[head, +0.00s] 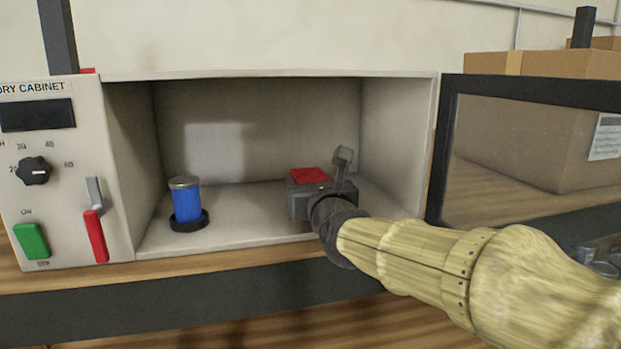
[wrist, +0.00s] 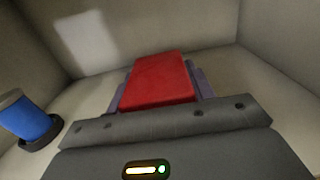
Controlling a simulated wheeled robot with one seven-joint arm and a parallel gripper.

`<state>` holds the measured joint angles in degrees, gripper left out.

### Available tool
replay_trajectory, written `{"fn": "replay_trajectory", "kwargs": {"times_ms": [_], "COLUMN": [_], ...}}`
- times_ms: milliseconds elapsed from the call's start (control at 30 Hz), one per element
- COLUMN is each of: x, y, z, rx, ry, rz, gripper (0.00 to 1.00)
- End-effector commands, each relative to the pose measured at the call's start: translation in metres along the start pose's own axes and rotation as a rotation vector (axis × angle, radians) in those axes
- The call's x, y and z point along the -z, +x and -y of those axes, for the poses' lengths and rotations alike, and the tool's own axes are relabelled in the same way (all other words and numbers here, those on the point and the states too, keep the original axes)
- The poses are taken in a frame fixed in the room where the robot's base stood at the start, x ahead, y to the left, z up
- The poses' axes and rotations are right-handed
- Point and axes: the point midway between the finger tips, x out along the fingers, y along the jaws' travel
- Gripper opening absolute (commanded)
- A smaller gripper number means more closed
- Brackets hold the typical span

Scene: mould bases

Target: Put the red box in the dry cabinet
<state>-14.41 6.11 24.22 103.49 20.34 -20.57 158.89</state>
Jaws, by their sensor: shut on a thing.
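The dry cabinet (head: 270,75) stands on a wooden shelf with its front open. My gripper (head: 312,185) reaches inside it on the right side and is shut on the red box (head: 309,175). In the wrist view, the red box (wrist: 160,80) lies between the purplish fingers of my gripper (wrist: 160,88). In the head view only the top of the red box shows above my gripper; its lower part is hidden. I cannot tell whether the box touches the cabinet floor.
A blue jar with a grey lid (head: 186,202) stands on a dark round base inside the cabinet, left of my gripper; it also shows in the wrist view (wrist: 28,118). The cabinet's dark-framed glass door (head: 530,92) is swung open to the right. Cardboard boxes (head: 560,64) stand behind it.

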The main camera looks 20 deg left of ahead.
Motion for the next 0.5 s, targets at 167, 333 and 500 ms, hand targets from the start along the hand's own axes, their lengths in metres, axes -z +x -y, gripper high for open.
{"fn": "replay_trajectory", "kwargs": {"times_ms": [167,333,500], "x": [0.0001,0.0018,0.0027], "y": [0.0000,0.0000,0.0002], "z": [-0.0002,-0.0002,-0.0002], "rx": [-0.001,-0.001,-0.001], "ry": [-0.001,-0.001,0.000], "rz": [0.002,0.003,0.000], "gripper": [0.19,0.19,0.72]}}
